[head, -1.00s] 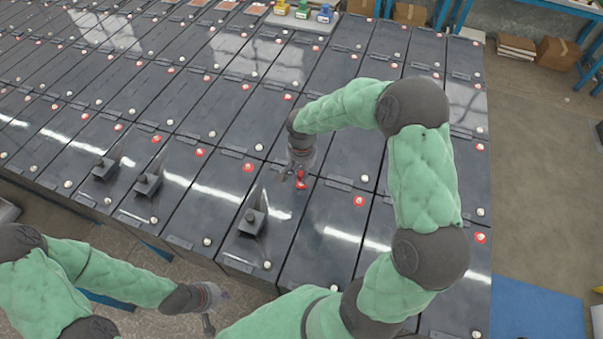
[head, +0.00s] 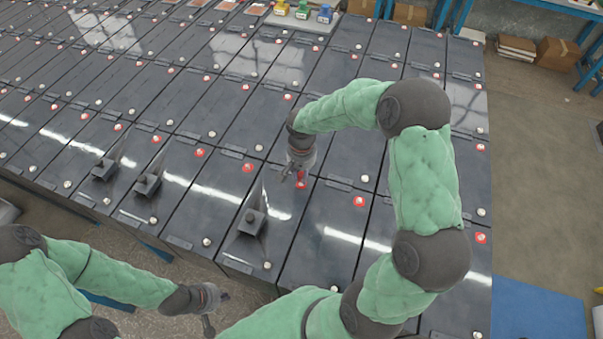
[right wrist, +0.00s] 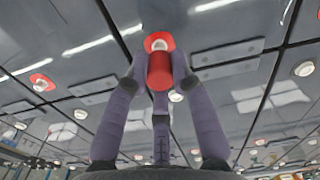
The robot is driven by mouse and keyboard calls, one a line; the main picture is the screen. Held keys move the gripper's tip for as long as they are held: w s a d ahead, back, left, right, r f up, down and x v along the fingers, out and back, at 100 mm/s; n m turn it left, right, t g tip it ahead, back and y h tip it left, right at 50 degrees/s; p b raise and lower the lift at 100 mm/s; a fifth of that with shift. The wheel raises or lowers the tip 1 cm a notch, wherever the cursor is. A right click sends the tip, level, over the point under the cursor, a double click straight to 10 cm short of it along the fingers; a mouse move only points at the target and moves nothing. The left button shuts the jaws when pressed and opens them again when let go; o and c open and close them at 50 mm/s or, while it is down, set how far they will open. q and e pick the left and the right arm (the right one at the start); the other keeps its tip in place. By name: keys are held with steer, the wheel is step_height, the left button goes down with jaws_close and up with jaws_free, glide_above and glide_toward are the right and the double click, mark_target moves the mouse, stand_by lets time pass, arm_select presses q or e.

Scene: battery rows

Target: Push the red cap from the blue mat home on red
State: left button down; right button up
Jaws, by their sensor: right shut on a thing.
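My right gripper (head: 299,178) is shut on the red cap (right wrist: 160,72), low over a battery top. In the right wrist view its fingers (right wrist: 159,78) hold the cap from both sides. A red-ringed terminal (right wrist: 158,42) with a pale centre shows right beyond the cap, overlapping it in the picture. I cannot tell whether the cap touches it. In the head view the fingers hide part of the red there. My left gripper (head: 217,309) is empty at the table's front edge, its fingers apart. A blue mat (head: 540,307) lies at lower right.
Rows of dark batteries (head: 215,170) bear red-ringed and pale terminals. Black upright brackets stand near the front, one (head: 251,222) close to my right gripper. A tray (head: 300,22) with yellow, green and blue items is at the back. Bare floor lies to the right.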

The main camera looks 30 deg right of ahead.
steer(key=shift+f+b, duration=1.35)
steer(key=shift+f, duration=0.1)
stand_by(1.5)
steer(key=o, duration=1.3)
steer(key=shift+o, duration=0.2)
steer(key=shift+r, duration=0.15)
steer(key=shift+r+p, duration=2.1)
steer(key=shift+r, duration=1.3)
